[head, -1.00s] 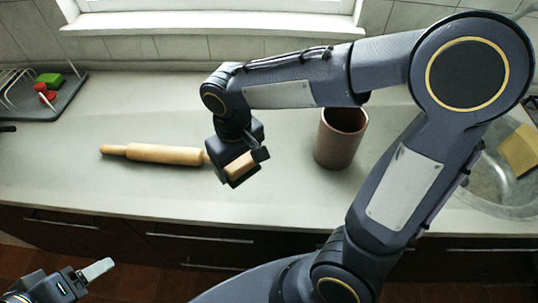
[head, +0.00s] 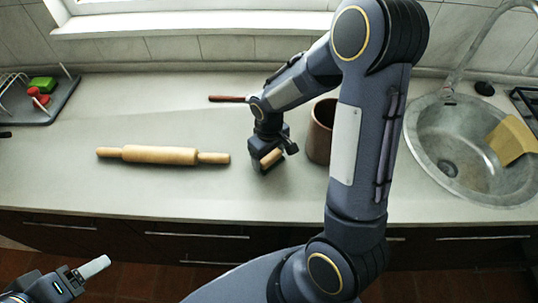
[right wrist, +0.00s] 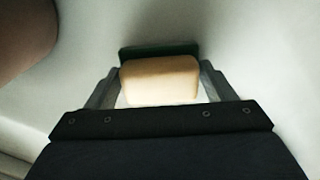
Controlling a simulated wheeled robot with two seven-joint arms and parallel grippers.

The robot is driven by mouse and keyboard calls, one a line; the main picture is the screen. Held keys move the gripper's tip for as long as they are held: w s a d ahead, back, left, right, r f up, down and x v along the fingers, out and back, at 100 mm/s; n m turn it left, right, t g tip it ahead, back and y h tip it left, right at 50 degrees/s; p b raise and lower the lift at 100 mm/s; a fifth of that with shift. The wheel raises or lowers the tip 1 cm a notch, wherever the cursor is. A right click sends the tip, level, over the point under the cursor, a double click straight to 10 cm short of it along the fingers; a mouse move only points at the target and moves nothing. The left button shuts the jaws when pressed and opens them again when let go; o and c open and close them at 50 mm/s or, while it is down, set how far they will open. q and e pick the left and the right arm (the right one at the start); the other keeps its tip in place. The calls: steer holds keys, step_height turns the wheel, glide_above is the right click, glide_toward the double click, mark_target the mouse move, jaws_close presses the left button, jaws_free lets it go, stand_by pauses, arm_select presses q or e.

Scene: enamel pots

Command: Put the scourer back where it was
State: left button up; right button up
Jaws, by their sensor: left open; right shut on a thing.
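The scourer (head: 272,157), a tan block with what looks like a dark green layer, is in my right gripper (head: 267,161), over the counter between the rolling pin and the brown crock. In the right wrist view the scourer (right wrist: 160,80) sits between the two fingers, its tan side facing the camera. I cannot tell how far it is above the counter. My left gripper (head: 86,273) is open and empty at the lower left, in front of the counter.
A rolling pin (head: 160,154) lies left of my right gripper. The brown crock (head: 319,140) stands close on its right, partly hidden by my arm. A dark red handle (head: 228,98) lies behind. A sink (head: 425,135) holding a yellowish slab (head: 511,140) is at right; a dish tray (head: 58,103) at left.

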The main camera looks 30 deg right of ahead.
steer(key=shift+f, duration=0.25)
steer(key=shift+f, duration=0.2)
steer(key=o, duration=0.9)
steer(key=shift+r, duration=0.1)
